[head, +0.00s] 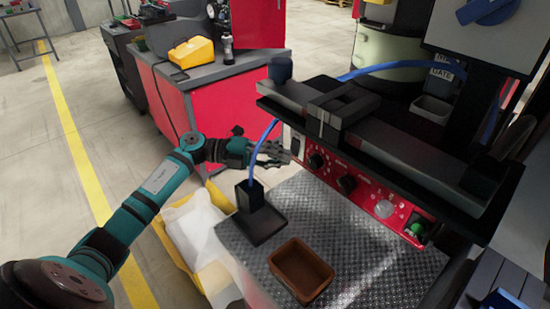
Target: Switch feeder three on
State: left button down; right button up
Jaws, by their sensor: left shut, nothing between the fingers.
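A red control panel (363,198) runs along the front of the machine. It carries a pale switch plate (297,143) at its left end, black knobs (346,185), a round whitish part (384,209) and a green button (417,228). My left gripper (284,152) is shut and empty, with its fingertips close to the switch plate. I cannot tell whether they touch it. The fingers partly hide that end of the panel, and the switch's position is too small to read. I cannot read which feeder the panel belongs to. My right gripper is out of view.
A metal plate (345,245) below the panel holds a brown open tray (301,270) and a black stand (262,222). A dark rail (400,150) overhangs the panel. A red cabinet (215,100) stands behind.

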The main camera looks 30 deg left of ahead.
pick_arm(q)
jog(key=shift+w+f+m+h+b, duration=0.15)
jog(key=shift+w+m+h+b, duration=0.15)
jog(key=shift+b, duration=0.6)
jog(key=v, duration=1.2)
jog(key=shift+d+f, duration=0.15)
